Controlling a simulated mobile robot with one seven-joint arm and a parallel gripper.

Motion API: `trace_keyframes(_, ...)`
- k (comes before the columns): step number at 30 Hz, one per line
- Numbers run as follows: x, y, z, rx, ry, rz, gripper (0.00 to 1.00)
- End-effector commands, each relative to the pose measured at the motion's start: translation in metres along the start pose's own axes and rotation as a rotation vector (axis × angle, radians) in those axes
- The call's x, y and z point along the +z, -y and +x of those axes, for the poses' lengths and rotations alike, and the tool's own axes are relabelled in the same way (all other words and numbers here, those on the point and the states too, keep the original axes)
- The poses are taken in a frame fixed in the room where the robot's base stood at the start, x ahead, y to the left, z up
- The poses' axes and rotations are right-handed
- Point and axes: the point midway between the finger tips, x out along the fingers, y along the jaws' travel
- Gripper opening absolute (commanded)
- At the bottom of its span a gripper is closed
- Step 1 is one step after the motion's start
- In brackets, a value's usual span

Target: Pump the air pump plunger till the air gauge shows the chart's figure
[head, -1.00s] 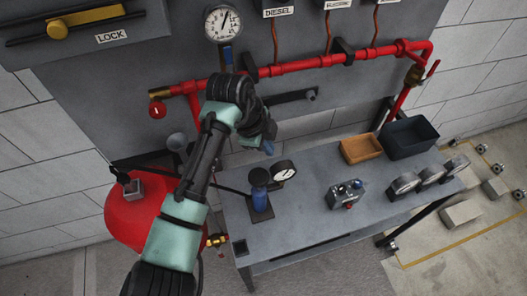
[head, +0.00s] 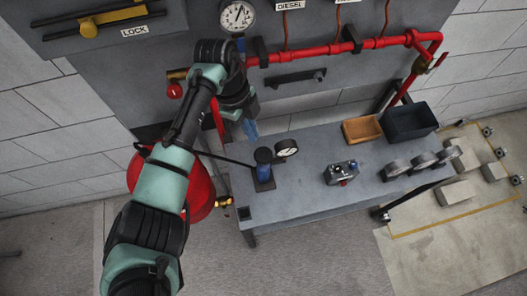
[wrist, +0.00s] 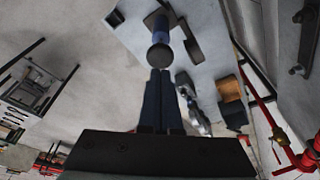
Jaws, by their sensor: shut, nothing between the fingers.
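The air pump (head: 264,174) is a blue cylinder with a dark round top, upright on a small base at the left of the grey table. A round white-faced gauge (head: 287,148) stands beside it; its figure is too small to read. My gripper (head: 251,129) is above and slightly left of the pump in the head view, its dark blue fingers closed and empty. In the wrist view the closed fingertips (wrist: 160,74) point at the round black plunger knob (wrist: 160,56), which appears just beyond them. I cannot tell whether they touch. No chart figure is legible.
A black hose runs from the pump toward a red tank (head: 200,190) behind my arm. The table (head: 310,195) also holds a small device (head: 341,173), several loose gauges, an orange tray (head: 362,130) and a dark bin (head: 409,122). Red pipes (head: 375,43) cross the panel behind.

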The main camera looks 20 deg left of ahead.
Motion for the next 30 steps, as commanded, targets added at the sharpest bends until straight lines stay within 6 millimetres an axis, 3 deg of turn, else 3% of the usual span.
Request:
trace_keyframes(8, 0.000, 0.000, 0.016, 0.001, 0.000, 0.000, 0.00)
trace_keyframes(21, 0.000, 0.000, 0.067, 0.000, 0.000, 0.000, 0.00)
trace_keyframes(30, -0.001, 0.000, 0.070, 0.000, -0.001, 0.000, 0.00)
